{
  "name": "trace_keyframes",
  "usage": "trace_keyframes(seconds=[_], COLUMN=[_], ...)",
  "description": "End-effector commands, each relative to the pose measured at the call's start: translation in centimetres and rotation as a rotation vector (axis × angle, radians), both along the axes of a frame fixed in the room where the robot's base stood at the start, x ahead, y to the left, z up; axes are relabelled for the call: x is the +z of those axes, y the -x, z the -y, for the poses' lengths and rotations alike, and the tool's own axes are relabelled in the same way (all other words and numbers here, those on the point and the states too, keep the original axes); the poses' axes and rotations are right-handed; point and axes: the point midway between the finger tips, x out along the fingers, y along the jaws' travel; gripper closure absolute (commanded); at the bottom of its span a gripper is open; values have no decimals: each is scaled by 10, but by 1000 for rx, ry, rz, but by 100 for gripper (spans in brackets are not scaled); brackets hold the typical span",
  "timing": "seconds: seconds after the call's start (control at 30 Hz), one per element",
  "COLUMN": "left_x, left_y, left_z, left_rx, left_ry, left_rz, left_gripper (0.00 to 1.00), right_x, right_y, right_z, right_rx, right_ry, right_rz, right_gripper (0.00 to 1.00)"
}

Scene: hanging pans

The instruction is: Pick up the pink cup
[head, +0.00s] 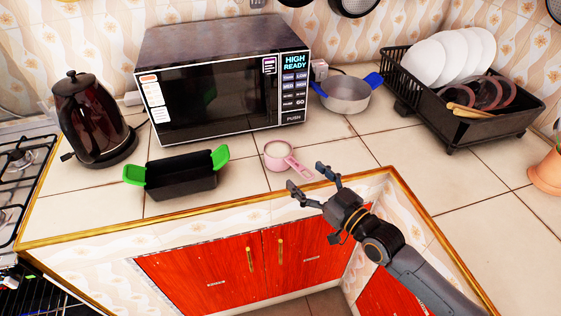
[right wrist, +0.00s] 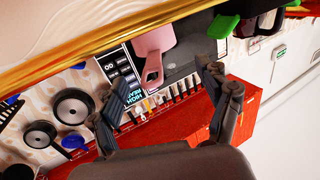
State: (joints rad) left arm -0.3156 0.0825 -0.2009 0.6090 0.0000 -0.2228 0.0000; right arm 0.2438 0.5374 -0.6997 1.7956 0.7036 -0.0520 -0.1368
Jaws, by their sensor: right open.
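The pink cup (head: 277,155) stands upright on the tiled counter in front of the microwave, its handle pointing right and toward the front edge. My right gripper (head: 306,177) is open and empty, with its fingers pointing toward the end of the handle. In the right wrist view the pink cup (right wrist: 153,55) shows ahead of the open right gripper (right wrist: 160,95), its handle pointing toward the space between the fingers. I cannot tell whether a finger touches it. My left gripper is not in view.
A black dish with green handles (head: 180,178) sits left of the cup. The microwave (head: 220,85) stands behind. A pan with blue handles (head: 346,94) and a dish rack (head: 470,118) are at the back right. A kettle (head: 92,115) stands left. The counter right of the cup is clear.

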Motion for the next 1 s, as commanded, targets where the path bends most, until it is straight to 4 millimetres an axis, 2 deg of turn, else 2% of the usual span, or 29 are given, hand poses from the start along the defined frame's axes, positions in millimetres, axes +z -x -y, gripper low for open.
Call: trace_keyframes(seconds=[0.33, 0.47, 0.6, 0.87, 0.97, 1.0], left_x=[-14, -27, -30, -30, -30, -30], left_y=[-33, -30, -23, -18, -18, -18], left_z=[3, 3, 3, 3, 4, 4], left_rx=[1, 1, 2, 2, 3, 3], left_ry=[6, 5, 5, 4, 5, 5], left_rz=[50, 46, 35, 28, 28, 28], left_gripper=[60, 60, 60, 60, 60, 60], right_x=[-4, -6, -4, -3, -3, -3], right_y=[-27, -45, -56, -58, -58, -58], right_z=[-20, -31, -41, -43, -42, -42], right_rx=[-1, 0, -1, -1, -1, -1], right_ry=[1, -1, 1, 3, 3, 3], right_rz=[1, -1, 0, -2, -2, -2], right_gripper=[22, 22, 22, 22, 39, 47])
